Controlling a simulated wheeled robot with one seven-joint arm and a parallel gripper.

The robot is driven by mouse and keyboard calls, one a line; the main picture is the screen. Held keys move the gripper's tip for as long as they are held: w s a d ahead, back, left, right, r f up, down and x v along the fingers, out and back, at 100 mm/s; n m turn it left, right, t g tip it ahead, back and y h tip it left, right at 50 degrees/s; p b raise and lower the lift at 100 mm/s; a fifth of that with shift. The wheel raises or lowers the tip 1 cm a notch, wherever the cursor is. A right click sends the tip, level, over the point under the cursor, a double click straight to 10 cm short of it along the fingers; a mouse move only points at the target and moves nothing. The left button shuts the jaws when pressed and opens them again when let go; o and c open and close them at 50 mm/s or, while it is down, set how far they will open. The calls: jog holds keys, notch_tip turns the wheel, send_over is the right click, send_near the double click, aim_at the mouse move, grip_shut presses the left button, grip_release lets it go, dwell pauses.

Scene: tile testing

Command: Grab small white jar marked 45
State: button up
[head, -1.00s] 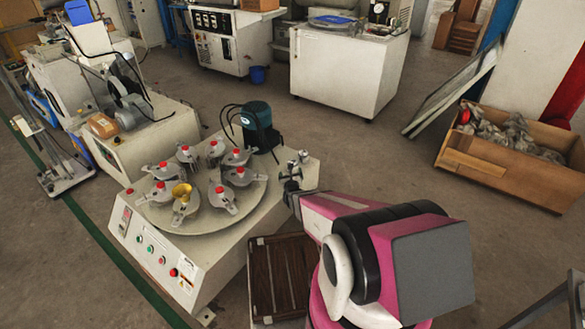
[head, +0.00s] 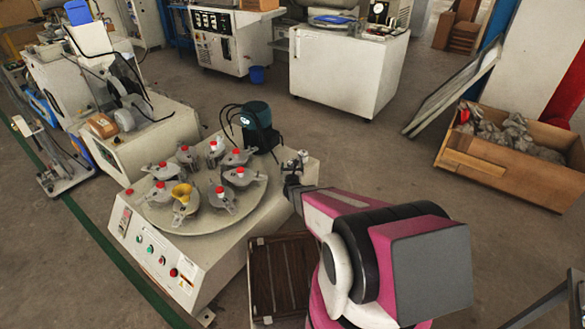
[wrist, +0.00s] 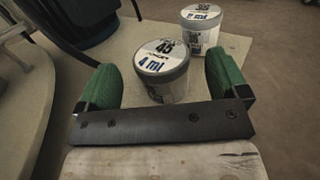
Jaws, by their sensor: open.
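A small white jar (wrist: 162,68) stands upright on the pale machine top in the wrist view; the dark print on its lid seems to read 45. A second similar jar (wrist: 202,27) stands just behind it to the right, its number too blurred to be sure of. My gripper (wrist: 163,72) is open, with one green finger left of the nearer jar and one right of it. That jar is between or just beyond the fingertips, and I see no clear contact. In the head view my gripper (head: 292,184) is at the machine's right corner, where the jars look tiny.
The machine's round plate (head: 160,218) carries several grey holders with red knobs and a yellow funnel (head: 181,190). A dark green motor (head: 257,125) with cables stands behind the jars.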

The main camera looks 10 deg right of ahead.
aim_at(292, 162)
jog(key=w, duration=0.3)
jog(key=shift+w+d, duration=0.25)
jog(key=shift+d, duration=0.05)
jog(key=c, duration=1.1)
jog(key=shift+o, duration=0.2)
